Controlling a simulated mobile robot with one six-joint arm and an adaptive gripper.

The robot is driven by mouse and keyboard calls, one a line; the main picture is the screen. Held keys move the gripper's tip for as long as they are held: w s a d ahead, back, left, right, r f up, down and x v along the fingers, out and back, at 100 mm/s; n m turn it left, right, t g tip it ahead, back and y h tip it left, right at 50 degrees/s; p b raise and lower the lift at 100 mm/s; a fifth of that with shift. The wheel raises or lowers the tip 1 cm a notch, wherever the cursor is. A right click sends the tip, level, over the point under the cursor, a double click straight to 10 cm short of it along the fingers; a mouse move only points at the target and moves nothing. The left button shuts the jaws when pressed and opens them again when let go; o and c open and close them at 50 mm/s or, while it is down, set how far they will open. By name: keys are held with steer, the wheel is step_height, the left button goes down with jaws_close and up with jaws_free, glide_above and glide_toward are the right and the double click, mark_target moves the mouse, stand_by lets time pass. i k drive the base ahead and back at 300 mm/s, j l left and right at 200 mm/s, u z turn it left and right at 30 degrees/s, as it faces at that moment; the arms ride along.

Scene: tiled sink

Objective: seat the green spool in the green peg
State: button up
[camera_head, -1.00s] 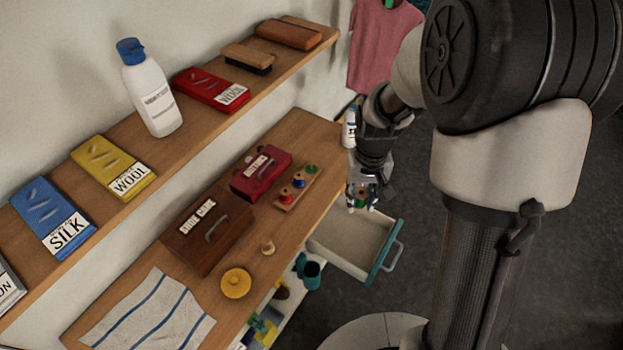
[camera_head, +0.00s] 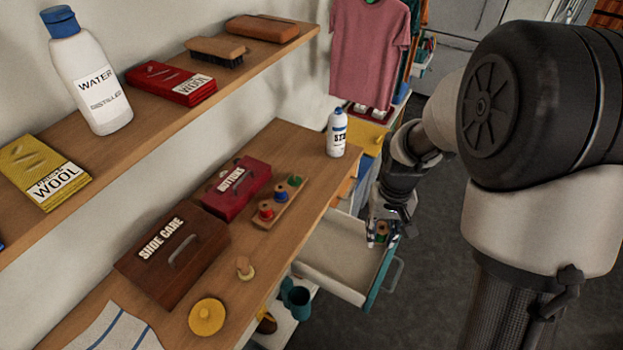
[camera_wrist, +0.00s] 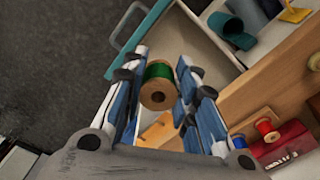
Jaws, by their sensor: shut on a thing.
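My gripper (camera_head: 381,238) is shut on the green spool (camera_wrist: 159,72), which has wooden ends and green thread. The spool sits between the fingertips in the wrist view and shows small in the head view (camera_head: 382,229). I hold it near the front of the open drawer, to the right of the bench top in the head view. The wooden peg board (camera_head: 264,222) lies on the bench, with a red spool (camera_head: 266,209) and a blue spool (camera_head: 281,196) on it. The green peg (camera_head: 295,181) is at its far end. The wrist view shows the red spool (camera_wrist: 265,127) too.
The pale drawer (camera_head: 335,252) with a teal front stands open below the gripper. A white bottle (camera_head: 337,135) stands at the far bench end. A red buttons box (camera_head: 238,188) and a brown shoe care box (camera_head: 174,254) stand behind the peg board. The wall shelf overhangs the back.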

mark_target(293, 181)
steer(key=i+l+z, duration=0.15)
steer(key=l+z, duration=0.3)
steer(key=i+l+z, duration=0.25)
steer(key=l+z, duration=0.15)
steer(key=i+l+z, duration=0.3)
steer(key=z, duration=0.15)
steer(key=i+l+u, duration=0.15)
steer(key=i+u, duration=0.25)
steer(key=i+l+u, duration=0.25)
steer(key=i+u, duration=0.15)
steer(key=i+j+u, duration=0.1)
steer(key=u, duration=0.3)
steer(key=i+u, duration=0.15)
steer(key=u, duration=0.3)
steer(key=i+u, duration=0.15)
steer(key=u, duration=0.25)
steer(key=i+u, duration=0.15)
steer(key=u, duration=0.25)
steer(key=i+l+u, duration=0.1)
steer(key=u, duration=0.3)
steer(key=i+u, duration=0.25)
steer(key=u, duration=0.2)
steer(key=i+l+u, duration=0.15)
steer(key=u, duration=0.25)
steer(key=i+l+u, duration=0.25)
steer(key=u, duration=0.2)
steer(key=i, duration=0.1)
